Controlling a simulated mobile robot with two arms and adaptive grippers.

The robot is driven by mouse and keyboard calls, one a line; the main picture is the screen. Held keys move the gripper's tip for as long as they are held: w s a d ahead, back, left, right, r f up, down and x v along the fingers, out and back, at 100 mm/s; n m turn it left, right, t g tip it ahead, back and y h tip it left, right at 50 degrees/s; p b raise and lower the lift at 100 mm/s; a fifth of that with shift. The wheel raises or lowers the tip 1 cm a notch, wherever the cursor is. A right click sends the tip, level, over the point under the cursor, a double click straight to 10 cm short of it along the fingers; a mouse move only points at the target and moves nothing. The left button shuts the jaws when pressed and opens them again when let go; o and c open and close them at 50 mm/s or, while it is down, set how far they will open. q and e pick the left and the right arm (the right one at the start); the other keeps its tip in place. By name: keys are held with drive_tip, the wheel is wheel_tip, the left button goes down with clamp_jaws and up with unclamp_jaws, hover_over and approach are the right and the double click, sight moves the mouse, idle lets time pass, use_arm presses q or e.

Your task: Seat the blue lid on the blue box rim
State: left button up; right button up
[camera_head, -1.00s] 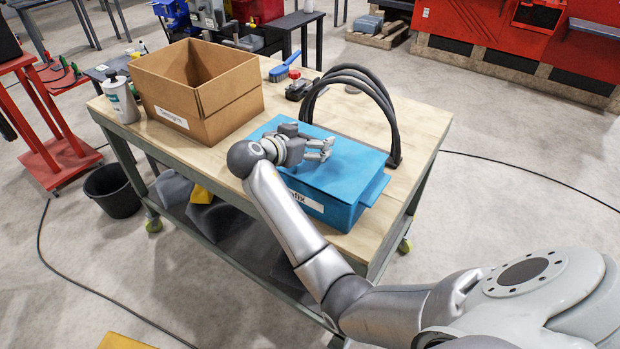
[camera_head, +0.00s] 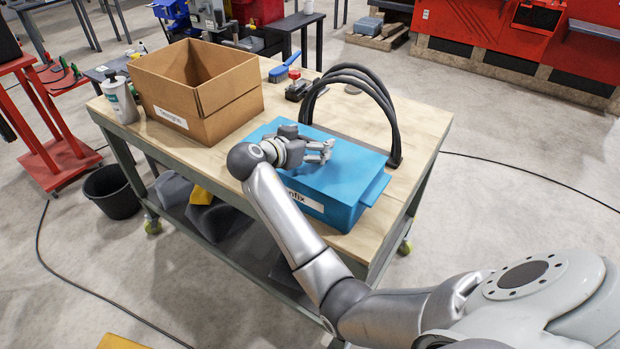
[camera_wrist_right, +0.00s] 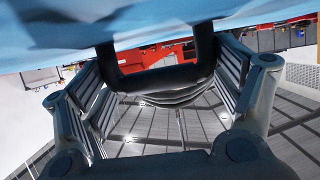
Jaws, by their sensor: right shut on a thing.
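The blue lid (camera_head: 345,165) lies over the blue box (camera_head: 335,211), looking about level and lined up with it. I cannot tell whether a thin gap is left along the rim, which the lid hides. The box stands at the front right of the bench, with a white label on its front. My right gripper (camera_head: 322,152) is above the lid's left middle, shut on its dark handle. In the right wrist view the dark handle (camera_wrist_right: 155,78) is between the finger pads, under the blue lid underside or top face (camera_wrist_right: 70,32). My left gripper is not in view.
An open cardboard box (camera_head: 205,95) stands left of the blue box on the wooden bench (camera_head: 420,130). A black hose loop (camera_head: 385,105) arches close behind the lid.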

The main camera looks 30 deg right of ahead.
drive_tip(key=o, duration=0.9)
drive_tip(key=shift+f, duration=0.1)
drive_tip(key=v, duration=0.7)
drive_tip(key=shift+s+a, duration=0.15)
drive_tip(key=shift+a, duration=0.1)
